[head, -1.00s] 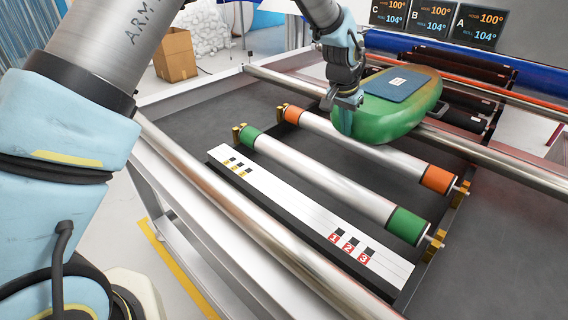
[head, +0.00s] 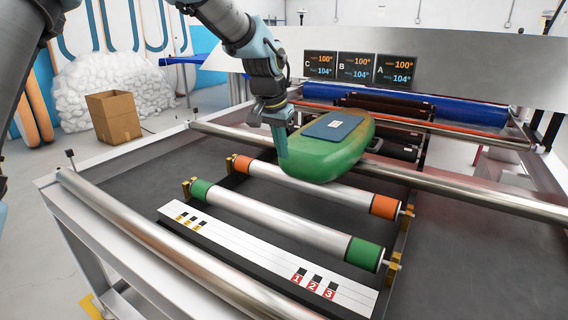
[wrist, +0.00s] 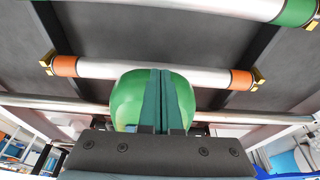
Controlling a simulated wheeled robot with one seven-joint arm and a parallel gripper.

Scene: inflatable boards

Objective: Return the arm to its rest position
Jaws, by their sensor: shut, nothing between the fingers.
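My gripper (head: 282,150) is shut and empty, its fingers pointing down beside the near left end of the green inflatable board (head: 335,157). In the wrist view, the closed teal fingers (wrist: 160,100) stand in front of the rounded green board (wrist: 128,98). I cannot tell whether the fingers touch it. The board lies on the machine with a dark blue pad (head: 331,126) and a small white label on top. My arm (head: 225,22) reaches in from the upper left.
An orange-ended roller (head: 310,182) and a green-ended roller (head: 280,220) lie in front of the board. A white marked strip (head: 265,262) and steel rails (head: 170,245) are nearer. Three screens (head: 355,67) stand behind. A cardboard box (head: 114,117) is at left.

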